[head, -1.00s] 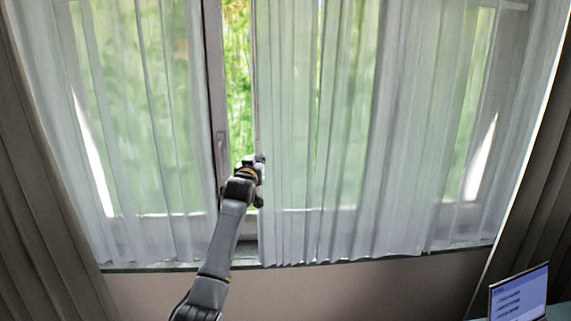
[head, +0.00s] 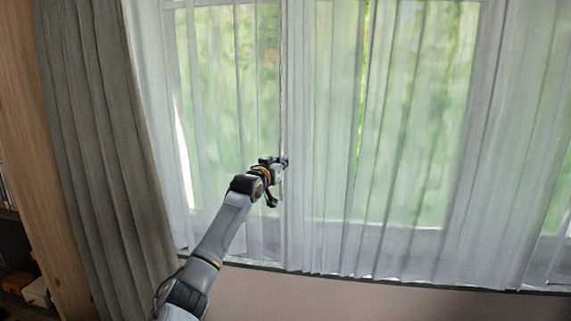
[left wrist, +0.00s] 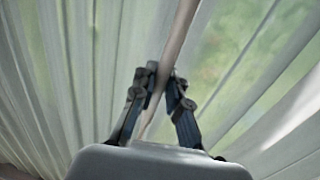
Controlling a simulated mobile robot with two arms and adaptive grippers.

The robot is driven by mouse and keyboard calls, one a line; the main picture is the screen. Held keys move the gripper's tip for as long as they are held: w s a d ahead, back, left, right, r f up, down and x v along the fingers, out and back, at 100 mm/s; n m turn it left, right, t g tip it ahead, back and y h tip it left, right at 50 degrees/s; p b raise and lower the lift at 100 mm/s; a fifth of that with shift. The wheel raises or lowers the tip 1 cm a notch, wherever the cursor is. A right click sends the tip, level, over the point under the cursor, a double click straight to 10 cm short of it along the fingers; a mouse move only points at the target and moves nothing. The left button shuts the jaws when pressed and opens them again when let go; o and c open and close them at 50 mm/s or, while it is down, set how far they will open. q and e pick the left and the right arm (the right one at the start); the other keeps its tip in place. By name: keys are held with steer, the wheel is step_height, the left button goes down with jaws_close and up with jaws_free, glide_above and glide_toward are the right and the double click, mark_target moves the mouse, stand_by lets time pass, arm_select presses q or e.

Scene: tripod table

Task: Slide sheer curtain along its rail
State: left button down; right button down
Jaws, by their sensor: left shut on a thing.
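The right sheer curtain panel (head: 400,180) hangs in pale folds over the window. Its left edge meets the left sheer panel (head: 215,120), with no bare gap between them. A thin wand-like strip (head: 282,90) runs down this edge. My left gripper (head: 282,163) is at the strip, about mid-height of the window. In the left wrist view the strip (left wrist: 180,30) passes between the two fingers (left wrist: 160,80), which are shut on it. Sheer fabric spreads on both sides there. The rail is out of view above. My right gripper is not in view.
A heavy grey-brown drape (head: 100,150) hangs at the left, beside a wooden shelf unit (head: 25,130). The window sill (head: 390,284) runs below the sheers, with a plain wall under it.

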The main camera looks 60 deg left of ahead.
arm_select(q)
steer(key=shift+a+r, duration=0.15)
steer(key=shift+r, duration=0.05)
steer(key=c, duration=1.7)
jaws_free()
steer(key=o, duration=0.3)
steer(key=shift+a+f, duration=0.1)
steer(key=shift+f, duration=0.05)
steer(key=v, duration=1.1)
steer(key=shift+s+f, duration=0.3)
steer(key=shift+s, duration=0.1)
